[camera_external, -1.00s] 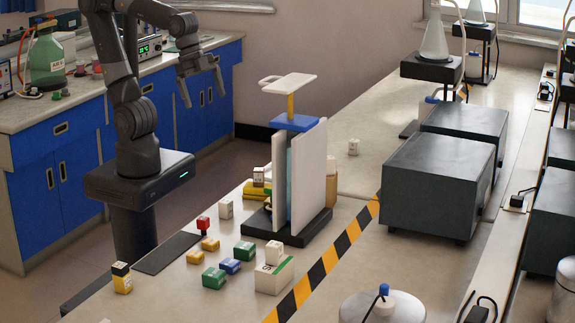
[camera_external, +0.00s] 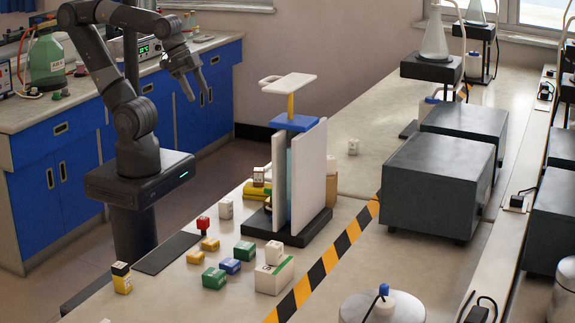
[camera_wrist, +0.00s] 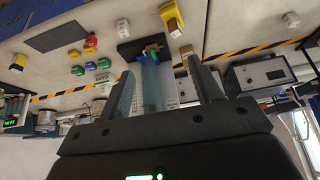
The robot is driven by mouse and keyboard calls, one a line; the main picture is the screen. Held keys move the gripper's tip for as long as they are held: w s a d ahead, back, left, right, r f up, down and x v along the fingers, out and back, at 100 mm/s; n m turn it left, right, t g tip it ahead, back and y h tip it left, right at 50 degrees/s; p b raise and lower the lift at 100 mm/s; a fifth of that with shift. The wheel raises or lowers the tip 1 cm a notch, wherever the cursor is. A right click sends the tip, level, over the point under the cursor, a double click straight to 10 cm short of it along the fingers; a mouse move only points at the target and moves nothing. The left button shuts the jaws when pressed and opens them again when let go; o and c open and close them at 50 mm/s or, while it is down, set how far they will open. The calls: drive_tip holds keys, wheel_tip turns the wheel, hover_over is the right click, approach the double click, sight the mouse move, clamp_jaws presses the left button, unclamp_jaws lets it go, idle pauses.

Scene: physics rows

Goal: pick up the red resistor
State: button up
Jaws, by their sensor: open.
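The red resistor (camera_external: 203,223) is a small red block, upright on the near bench, just right of a dark mat. In the wrist view it is the small red piece (camera_wrist: 91,41) at the upper left. My gripper (camera_external: 199,94) is open and empty, high in the air behind the near bench and well away from the resistor. In the wrist view its two fingers (camera_wrist: 158,68) stand apart with nothing held between them.
Yellow blocks (camera_external: 210,244), green blocks (camera_external: 214,278) and a blue block (camera_external: 231,266) lie near the resistor. A tall stand with white panels (camera_external: 308,180) rises to the right. A black-and-yellow stripe (camera_external: 330,255) crosses the bench. The dark mat (camera_external: 166,253) is bare.

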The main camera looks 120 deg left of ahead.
drive_tip(key=shift+c, duration=0.7)
drive_tip(key=n+g, duration=0.1)
drive_tip(key=g, duration=0.5)
hover_over(203, 218)
wheel_tip(203, 218, down, 16)
drive_tip(key=shift+s+f, duration=0.15)
drive_tip(key=shift+f, duration=0.4)
wheel_tip(203, 218, down, 10)
drive_tip(key=shift+d+f, duration=0.1)
drive_tip(key=shift+f, duration=0.1)
